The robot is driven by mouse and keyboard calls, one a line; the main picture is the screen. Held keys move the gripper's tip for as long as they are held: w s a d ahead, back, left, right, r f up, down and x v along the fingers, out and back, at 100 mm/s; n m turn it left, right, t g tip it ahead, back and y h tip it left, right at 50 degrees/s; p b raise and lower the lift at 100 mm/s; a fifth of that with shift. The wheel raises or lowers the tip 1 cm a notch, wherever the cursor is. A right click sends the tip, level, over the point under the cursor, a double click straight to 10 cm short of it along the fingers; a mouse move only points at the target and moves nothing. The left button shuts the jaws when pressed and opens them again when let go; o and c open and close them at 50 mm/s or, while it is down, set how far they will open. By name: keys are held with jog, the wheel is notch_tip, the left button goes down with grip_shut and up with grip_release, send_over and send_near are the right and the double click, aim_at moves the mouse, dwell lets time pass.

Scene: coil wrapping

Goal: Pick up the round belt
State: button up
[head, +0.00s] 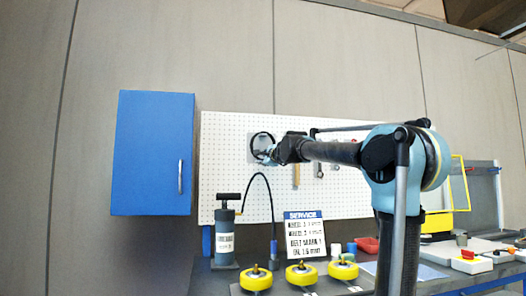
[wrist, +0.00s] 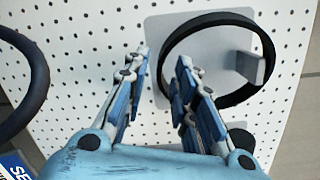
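The round belt (wrist: 212,18) is a black ring hanging on a grey peg (wrist: 249,67) in front of a light plate on the white pegboard. In the head view the belt (head: 263,135) shows as a dark ring left of the hanging tools. My gripper (wrist: 162,60) is open, with its two blue fingers apart. In the wrist view the right finger overlaps the belt's left side, and the left finger is outside the ring. I cannot tell whether the fingers touch the belt. In the head view my gripper (head: 266,155) is at the belt's lower part.
A blue cabinet (head: 152,155) hangs left of the pegboard (head: 228,135). Below stand a pump (head: 225,240) with a black hose (head: 262,178), a service sign (head: 305,238) and yellow wheels (head: 301,273) on the bench. A hammer-like tool (head: 296,174) hangs right of the belt.

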jog(key=shift+x, duration=2.6)
jog(key=shift+d, duration=0.1)
grip_shut()
